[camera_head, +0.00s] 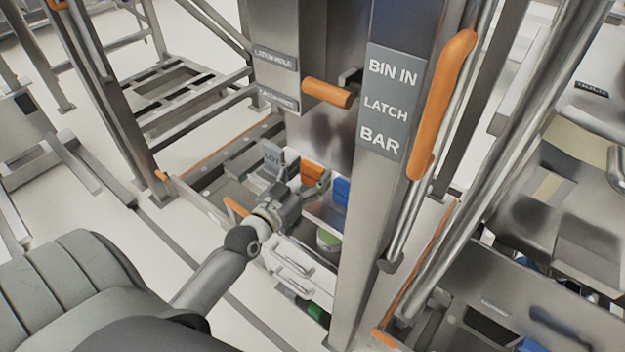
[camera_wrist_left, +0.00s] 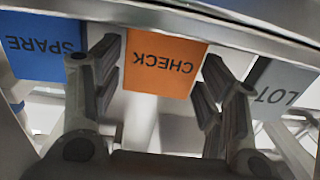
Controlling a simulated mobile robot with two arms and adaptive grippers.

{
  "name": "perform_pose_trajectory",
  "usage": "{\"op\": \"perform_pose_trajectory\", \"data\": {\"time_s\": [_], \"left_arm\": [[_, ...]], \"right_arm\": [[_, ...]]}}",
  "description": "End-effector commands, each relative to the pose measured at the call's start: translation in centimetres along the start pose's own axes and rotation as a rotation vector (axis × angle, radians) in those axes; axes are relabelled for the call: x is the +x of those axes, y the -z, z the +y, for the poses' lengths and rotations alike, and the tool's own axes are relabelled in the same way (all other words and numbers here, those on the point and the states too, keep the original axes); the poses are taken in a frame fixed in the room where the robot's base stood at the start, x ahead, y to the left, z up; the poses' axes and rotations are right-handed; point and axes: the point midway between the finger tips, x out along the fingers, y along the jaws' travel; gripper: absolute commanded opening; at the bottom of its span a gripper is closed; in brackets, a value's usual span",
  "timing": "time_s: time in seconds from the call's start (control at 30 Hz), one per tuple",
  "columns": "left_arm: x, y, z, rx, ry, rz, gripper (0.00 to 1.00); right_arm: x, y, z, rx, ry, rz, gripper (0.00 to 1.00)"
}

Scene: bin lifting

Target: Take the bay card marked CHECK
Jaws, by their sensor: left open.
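The orange card marked CHECK (camera_wrist_left: 165,65) hangs from a rail in the left wrist view, its lettering upside down there. It also shows in the head view (camera_head: 312,173), partly behind my gripper. My left gripper (camera_wrist_left: 158,95) is open, with one finger on each side of the card's lower part. I cannot tell whether the fingers touch it. In the head view my left gripper (camera_head: 302,190) reaches in among the cards. My right gripper is not in view.
A blue card marked SPARE (camera_wrist_left: 42,48) and a grey card marked LOT (camera_wrist_left: 275,90) hang on either side, close to the fingers. A steel post with a sign reading BIN IN LATCH BAR (camera_head: 388,105) and an orange handle (camera_head: 441,105) stand to the right.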

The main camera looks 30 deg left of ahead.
Motion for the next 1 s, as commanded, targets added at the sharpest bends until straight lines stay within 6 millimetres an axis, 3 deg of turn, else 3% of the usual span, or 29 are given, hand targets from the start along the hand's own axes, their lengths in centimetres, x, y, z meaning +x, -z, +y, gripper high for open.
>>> {"op": "perform_pose_trajectory", "data": {"time_s": [0.13, 0.4, 0.7, 1.0], "left_arm": [[1.34, 0.07, 0.04, -0.001, 0.0, 0.001, 0.66], [1.57, -0.06, 0.04, -0.001, -0.001, -0.002, 0.66], [1.55, -0.03, 0.03, 0.0, -0.001, -0.001, 0.3], [1.56, 0.24, 0.03, 0.0, -0.001, 0.001, 0.29]], "right_arm": [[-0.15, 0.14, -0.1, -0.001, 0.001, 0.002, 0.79], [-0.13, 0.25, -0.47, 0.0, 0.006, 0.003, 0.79], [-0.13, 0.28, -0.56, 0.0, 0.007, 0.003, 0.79], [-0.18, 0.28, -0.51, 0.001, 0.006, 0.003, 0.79]]}}
